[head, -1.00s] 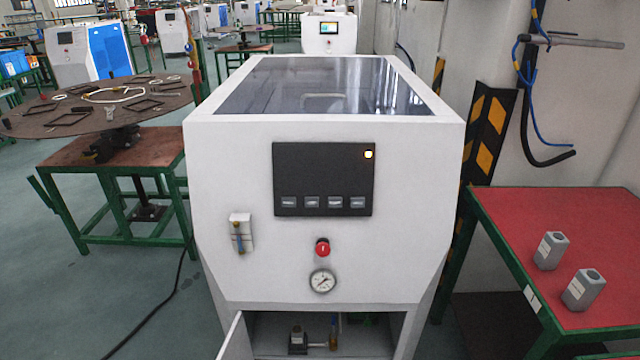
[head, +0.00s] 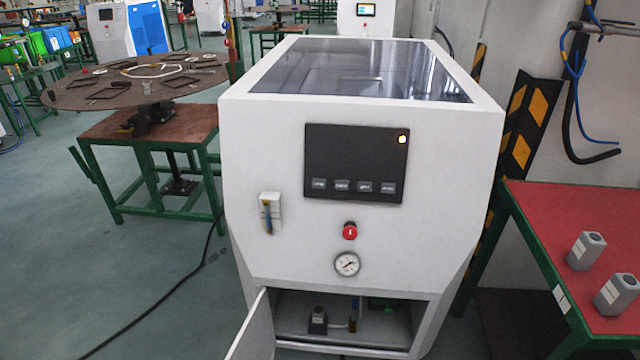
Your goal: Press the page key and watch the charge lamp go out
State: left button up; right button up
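The white gas generator (head: 300,238) stands ahead in the head view. Its dark control panel (head: 355,150) is on the front face. A row of small grey keys sits along the panel's lower edge, among them a left key (head: 319,184) and a right key (head: 388,188). Their labels are too small to read, so I cannot tell which is the page key. Neither of my grippers is in view.
Below the panel are a red button (head: 350,231) and a round gauge (head: 347,264). The lower cabinet door (head: 252,331) is open. A red table (head: 560,215) with two grey bottles stands at right. A round table (head: 75,95) stands at left. Floor at left is mostly clear.

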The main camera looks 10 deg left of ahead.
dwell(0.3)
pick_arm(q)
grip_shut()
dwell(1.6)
